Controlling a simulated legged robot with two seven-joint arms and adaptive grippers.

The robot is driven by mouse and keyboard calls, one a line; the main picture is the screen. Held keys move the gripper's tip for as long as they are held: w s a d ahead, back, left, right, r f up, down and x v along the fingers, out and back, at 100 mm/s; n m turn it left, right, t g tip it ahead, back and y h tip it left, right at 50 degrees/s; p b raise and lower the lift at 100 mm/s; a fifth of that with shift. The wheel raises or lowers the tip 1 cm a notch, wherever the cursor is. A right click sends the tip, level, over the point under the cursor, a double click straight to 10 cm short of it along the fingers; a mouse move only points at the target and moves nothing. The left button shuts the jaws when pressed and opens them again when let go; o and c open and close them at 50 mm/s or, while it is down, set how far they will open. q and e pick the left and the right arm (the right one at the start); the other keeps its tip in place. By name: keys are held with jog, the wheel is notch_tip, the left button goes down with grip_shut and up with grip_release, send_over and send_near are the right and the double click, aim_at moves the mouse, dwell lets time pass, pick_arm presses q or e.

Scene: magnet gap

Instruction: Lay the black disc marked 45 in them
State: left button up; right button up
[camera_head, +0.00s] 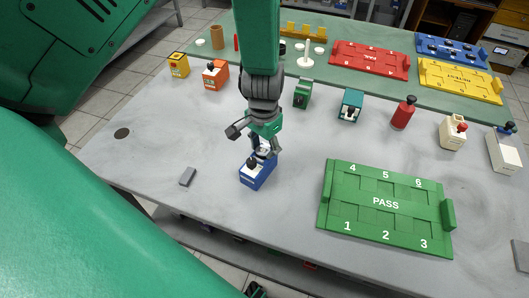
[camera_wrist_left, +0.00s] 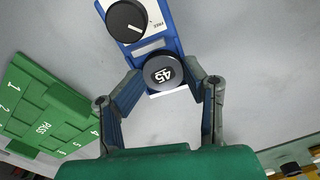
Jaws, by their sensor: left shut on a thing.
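The black disc marked 45 (camera_wrist_left: 163,71) sits between the fingertips of my left gripper (camera_wrist_left: 162,82) in the left wrist view. My left gripper (camera_head: 263,148) is shut on it, over the blue device (camera_head: 258,176) in the head view. The blue device (camera_wrist_left: 131,47) has a white face, a black knob (camera_wrist_left: 126,19) and a label that reads FREE. The disc overlaps the near end of the device in the wrist view; I cannot tell whether it touches it. In the head view the fingers largely hide the disc. My right gripper is not in view.
A green PASS tray (camera_head: 385,203) with numbered places lies to the right. A small grey block (camera_head: 187,176) lies to the left. Several coloured devices, such as the red one (camera_head: 403,113), stand in a row behind. A red tray (camera_head: 369,60) lies farther back.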

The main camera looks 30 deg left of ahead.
aim_at(266, 151)
pick_arm(q)
jog(key=shift+s+d, duration=0.15)
jog(key=shift+d+r+p, duration=0.25)
jog(key=shift+r+p, duration=0.3)
jog(key=shift+p, duration=0.15)
grip_shut()
jog(key=shift+r+p, duration=0.7)
jog(key=shift+r, duration=0.1)
jog(key=shift+a+r+p, duration=0.2)
jog(key=shift+r+p, duration=0.9)
